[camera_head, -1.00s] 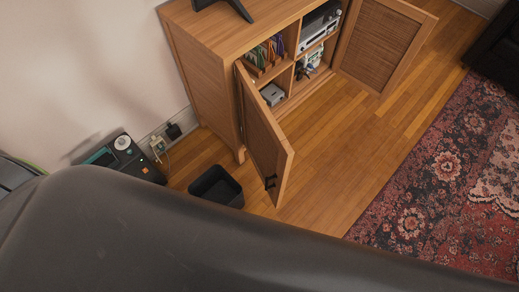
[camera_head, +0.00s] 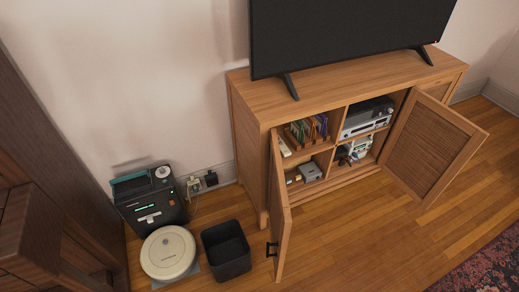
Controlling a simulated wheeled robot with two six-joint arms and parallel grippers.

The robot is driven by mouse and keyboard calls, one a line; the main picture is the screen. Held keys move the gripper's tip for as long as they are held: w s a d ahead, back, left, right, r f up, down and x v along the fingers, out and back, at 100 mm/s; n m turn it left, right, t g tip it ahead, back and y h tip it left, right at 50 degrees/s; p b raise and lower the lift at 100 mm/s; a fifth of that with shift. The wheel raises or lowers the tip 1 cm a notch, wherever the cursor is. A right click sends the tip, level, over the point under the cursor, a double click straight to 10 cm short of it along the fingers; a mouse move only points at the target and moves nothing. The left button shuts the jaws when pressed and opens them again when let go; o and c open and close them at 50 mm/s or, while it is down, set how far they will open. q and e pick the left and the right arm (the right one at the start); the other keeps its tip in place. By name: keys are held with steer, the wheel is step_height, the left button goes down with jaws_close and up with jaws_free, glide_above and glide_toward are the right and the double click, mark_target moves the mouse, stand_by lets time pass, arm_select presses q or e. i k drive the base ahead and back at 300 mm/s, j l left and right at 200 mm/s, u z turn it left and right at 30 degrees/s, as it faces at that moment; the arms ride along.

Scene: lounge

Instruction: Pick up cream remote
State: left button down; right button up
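A small cream object (camera_head: 285,148), long and narrow, lies at the left end of the upper left compartment of the wooden cabinet (camera_head: 250,150). It looks like the cream remote, but it is too small to be sure. It is beside the top edge of the open left door (camera_head: 280,210), which may hide part of it. Neither of my grippers is in view.
The right cabinet door (camera_head: 430,150) also stands open. A television (camera_head: 350,35) is on top. A black bin (camera_head: 227,250), a cream robot vacuum (camera_head: 168,252) and a black dock (camera_head: 150,205) stand left of the left door. Floor at the front right is clear, up to a rug (camera_head: 490,270).

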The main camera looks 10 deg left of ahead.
mark_target(284, 151)
steer(key=u, duration=0.45)
steer(key=i+l+u, duration=0.2)
steer(key=l+u, duration=0.15)
steer(key=l, duration=0.2)
steer(key=i+l+u, duration=0.1)
steer(key=l+u, duration=0.3)
steer(key=l, duration=0.2)
steer(key=l+u, duration=0.35)
steer(key=l, duration=0.25)
